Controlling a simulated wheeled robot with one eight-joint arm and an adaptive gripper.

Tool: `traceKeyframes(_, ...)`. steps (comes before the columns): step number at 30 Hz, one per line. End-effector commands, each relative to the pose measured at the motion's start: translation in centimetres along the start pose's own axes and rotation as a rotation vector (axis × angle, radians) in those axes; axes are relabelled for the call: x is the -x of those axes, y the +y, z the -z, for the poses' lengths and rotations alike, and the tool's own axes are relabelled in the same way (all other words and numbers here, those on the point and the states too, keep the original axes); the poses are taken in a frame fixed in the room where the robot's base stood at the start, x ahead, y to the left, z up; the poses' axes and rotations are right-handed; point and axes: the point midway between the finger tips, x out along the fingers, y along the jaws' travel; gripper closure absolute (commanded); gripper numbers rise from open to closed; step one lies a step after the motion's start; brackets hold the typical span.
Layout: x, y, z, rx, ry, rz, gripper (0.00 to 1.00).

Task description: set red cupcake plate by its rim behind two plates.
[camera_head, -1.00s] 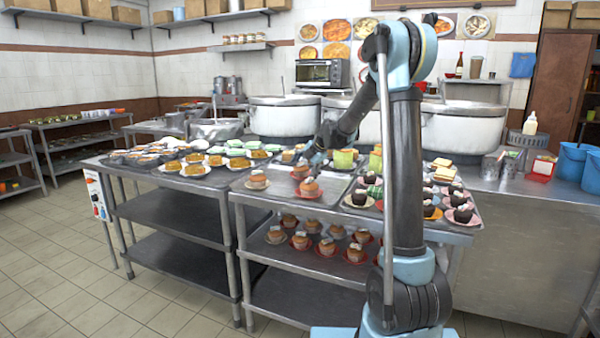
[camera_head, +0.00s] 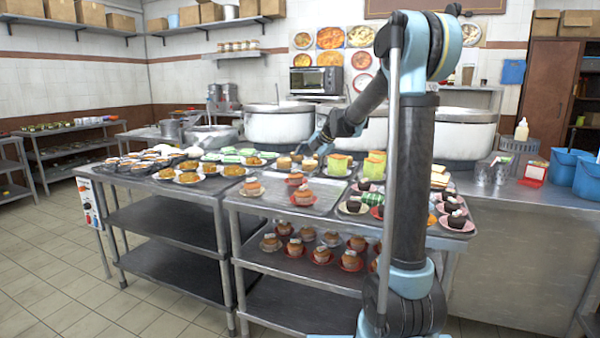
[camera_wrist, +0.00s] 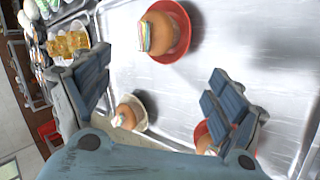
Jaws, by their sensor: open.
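In the head view, the tray holds a cupcake on a red plate at the front (camera_head: 303,200), one on a pale plate at the left (camera_head: 252,190) and one on a red plate farther back (camera_head: 294,181). My gripper (camera_head: 312,160) is above and behind the back red plate. In the wrist view, my open gripper (camera_wrist: 160,88) has nothing between its fingers. One red plate (camera_wrist: 184,45) lies beyond the fingertips, a pale plate (camera_wrist: 139,108) is near the left finger, and another red plate (camera_wrist: 201,131) is partly hidden by the right finger.
Green and yellow items (camera_head: 338,164) stand behind the tray's bare part (camera_head: 265,203). Dark cupcakes (camera_head: 354,206) crowd the right tray. Tart plates (camera_head: 189,177) fill the left table. Large pots (camera_head: 279,125) stand behind. My arm hides part of the right side.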

Motion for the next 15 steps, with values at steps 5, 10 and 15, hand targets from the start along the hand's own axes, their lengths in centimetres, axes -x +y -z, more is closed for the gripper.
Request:
traceKeyframes(5,1.8,0.0,0.0,-0.002,0.0,0.0,0.13)
traceKeyframes(10,2.4,0.0,0.0,-0.001,0.001,0.0,0.13)
traceKeyframes(15,3.4,-1.2,0.6,-0.06,-0.004,0.015,0.13)
